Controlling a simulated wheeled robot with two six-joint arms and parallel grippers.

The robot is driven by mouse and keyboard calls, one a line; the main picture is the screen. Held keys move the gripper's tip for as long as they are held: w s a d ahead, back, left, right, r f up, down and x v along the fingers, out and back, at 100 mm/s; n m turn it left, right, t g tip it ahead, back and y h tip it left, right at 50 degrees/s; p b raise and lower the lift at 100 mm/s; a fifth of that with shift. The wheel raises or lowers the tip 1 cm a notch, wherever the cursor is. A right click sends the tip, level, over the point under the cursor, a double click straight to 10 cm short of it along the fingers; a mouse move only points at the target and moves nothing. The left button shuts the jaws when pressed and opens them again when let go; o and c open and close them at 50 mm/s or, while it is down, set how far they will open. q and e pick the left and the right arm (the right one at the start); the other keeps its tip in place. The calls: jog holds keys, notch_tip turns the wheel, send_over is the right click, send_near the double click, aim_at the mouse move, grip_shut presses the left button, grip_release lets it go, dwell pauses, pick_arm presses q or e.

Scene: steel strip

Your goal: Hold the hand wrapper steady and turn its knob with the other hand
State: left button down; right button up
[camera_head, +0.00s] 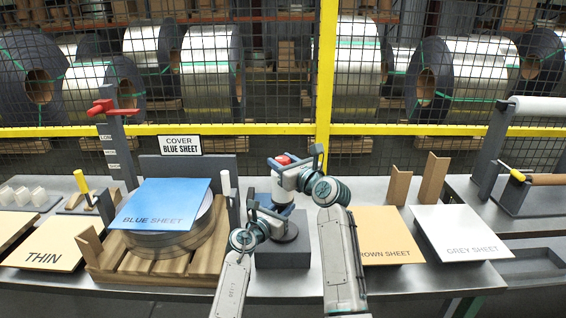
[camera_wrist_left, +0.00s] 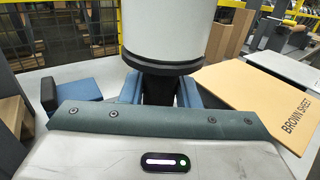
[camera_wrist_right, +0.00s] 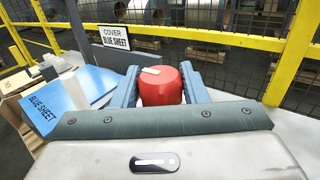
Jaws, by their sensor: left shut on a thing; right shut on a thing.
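The hand wrapper stands upright in the middle of the head view, with a white body (camera_head: 284,196), a red knob (camera_head: 282,159) on top and a dark lower part. My left gripper (camera_head: 273,218) is shut on the dark neck (camera_wrist_left: 158,88) below the white body, which fills the top of the left wrist view. My right gripper (camera_head: 296,163) is above it, shut on the red knob, which sits between its fingers in the right wrist view (camera_wrist_right: 160,87). A pale mark shows on the knob's top. My grippers hide part of the wrapper.
A grey block (camera_head: 282,254) stands under the wrapper. To the left, a blue sheet (camera_head: 165,203) lies on a coil on a wooden pallet. To the right are a brown sheet (camera_head: 378,226) and a grey sheet (camera_head: 460,231). A mesh fence with a yellow rail (camera_head: 400,129) runs behind.

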jog(key=shift+f+m+t+h, duration=0.1)
jog(key=shift+m+t+h, duration=0.35)
jog(key=shift+h, duration=0.25)
jog(key=o, duration=1)
jog(key=shift+c, duration=0.2)
jog(key=v, duration=0.7)
jog(key=shift+s+d, duration=0.15)
jog(key=shift+s, duration=0.15)
